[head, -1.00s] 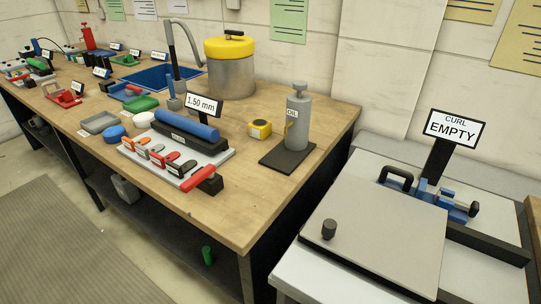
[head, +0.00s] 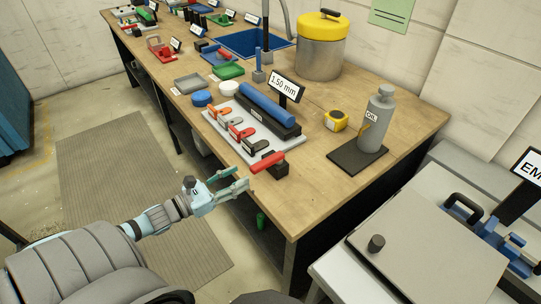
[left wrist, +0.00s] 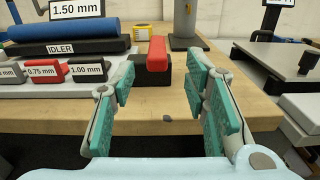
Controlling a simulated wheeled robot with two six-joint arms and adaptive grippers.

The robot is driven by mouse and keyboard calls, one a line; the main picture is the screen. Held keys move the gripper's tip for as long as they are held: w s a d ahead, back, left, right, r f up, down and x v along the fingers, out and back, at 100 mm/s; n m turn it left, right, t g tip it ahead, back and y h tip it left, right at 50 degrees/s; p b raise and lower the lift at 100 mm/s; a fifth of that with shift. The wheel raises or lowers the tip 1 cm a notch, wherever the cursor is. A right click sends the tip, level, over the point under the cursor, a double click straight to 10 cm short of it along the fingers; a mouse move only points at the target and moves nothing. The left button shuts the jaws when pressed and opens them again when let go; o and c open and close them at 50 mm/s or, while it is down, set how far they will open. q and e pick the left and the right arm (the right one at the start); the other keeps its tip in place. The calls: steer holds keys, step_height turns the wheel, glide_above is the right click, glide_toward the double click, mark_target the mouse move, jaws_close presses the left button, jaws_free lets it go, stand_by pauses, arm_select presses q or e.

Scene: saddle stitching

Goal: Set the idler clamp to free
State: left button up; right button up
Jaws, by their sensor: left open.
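The idler unit is a blue roller (head: 268,104) on a black block marked IDLER (left wrist: 70,47), on a pale base plate (head: 222,127). The idler clamp's red lever (head: 267,162) sits on a small black block (head: 276,170) at the plate's front right end. The red lever also shows in the left wrist view (left wrist: 157,54), straight ahead between the fingers. My left gripper (head: 238,179) is open and empty, just off the bench's front edge and short of the lever, apart from it. My right gripper is not in view.
A sign reading 1.50 mm (head: 286,86) stands behind the roller. Tabs marked 0.75 mm (left wrist: 43,71) and 1.00 mm (left wrist: 88,69) lie left of the lever. The bench top (head: 330,165) is bare right of the lever.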

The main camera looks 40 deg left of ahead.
mark_target(267, 160)
arm_select(q)
steer(key=b+x, duration=0.1)
steer(key=x, duration=0.1)
steer(key=b+x, duration=0.1)
steer(key=x, duration=0.1)
steer(key=f+b+x, duration=0.1)
steer(key=x, duration=0.1)
steer(key=shift+w+a, duration=0.1)
steer(key=shift+w, duration=0.25)
steer(key=x, duration=0.3)
steer(key=p+x, duration=0.1)
steer(key=x, duration=0.1)
steer(key=shift+r, duration=0.35)
steer(key=shift+w+d+f, duration=0.1)
steer(key=shift+w+d, duration=0.1)
steer(key=shift+w, duration=0.3)
steer(key=shift+c, duration=0.2)
jaws_close()
